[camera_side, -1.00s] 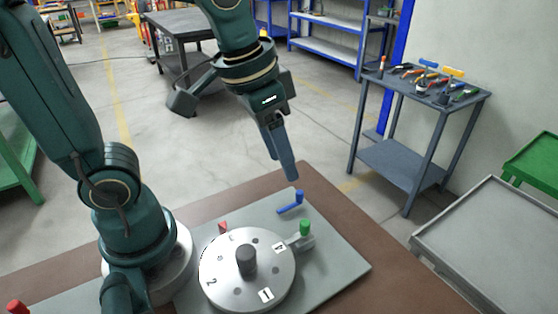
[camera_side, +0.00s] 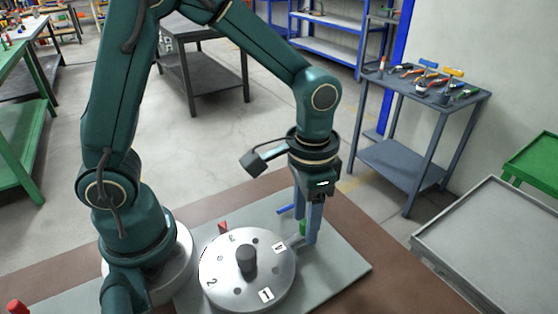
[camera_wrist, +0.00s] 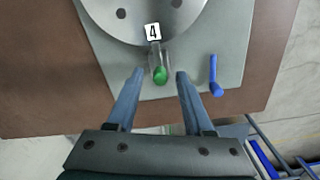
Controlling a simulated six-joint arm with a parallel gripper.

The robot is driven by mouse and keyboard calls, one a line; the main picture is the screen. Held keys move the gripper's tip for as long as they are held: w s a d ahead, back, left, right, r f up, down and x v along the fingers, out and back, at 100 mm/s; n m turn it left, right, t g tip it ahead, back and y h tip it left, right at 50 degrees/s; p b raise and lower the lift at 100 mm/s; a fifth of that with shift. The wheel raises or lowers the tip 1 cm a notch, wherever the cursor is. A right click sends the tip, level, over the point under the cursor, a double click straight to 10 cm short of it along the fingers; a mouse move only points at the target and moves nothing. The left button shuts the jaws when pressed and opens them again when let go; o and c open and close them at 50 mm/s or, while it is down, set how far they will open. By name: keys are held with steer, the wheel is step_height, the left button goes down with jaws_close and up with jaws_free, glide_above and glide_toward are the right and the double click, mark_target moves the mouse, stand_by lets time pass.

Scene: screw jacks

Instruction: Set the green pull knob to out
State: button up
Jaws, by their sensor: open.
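The green pull knob (camera_wrist: 160,74) shows in the wrist view at the end of a short grey holder, just outside the rim of the round metal dial (camera_wrist: 140,20). In the side view the green knob (camera_side: 303,228) is mostly hidden behind my fingers. My gripper (camera_wrist: 153,74) is open, with one finger on each side of the green knob and a gap to each. In the side view my gripper (camera_side: 307,240) points down at the right side of the dial (camera_side: 222,272). I cannot tell whether the fingers touch the knob or plate.
A blue lever (camera_wrist: 214,76) stands on the grey plate (camera_side: 345,262) right of my fingers in the wrist view. A red pointer (camera_side: 222,227) is at the dial's far edge. The dial has a dark central knob (camera_side: 246,260). A red knob (camera_side: 16,307) is at lower left.

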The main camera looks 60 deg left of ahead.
steer(key=shift+f, duration=0.2)
jaws_close()
stand_by(1.3)
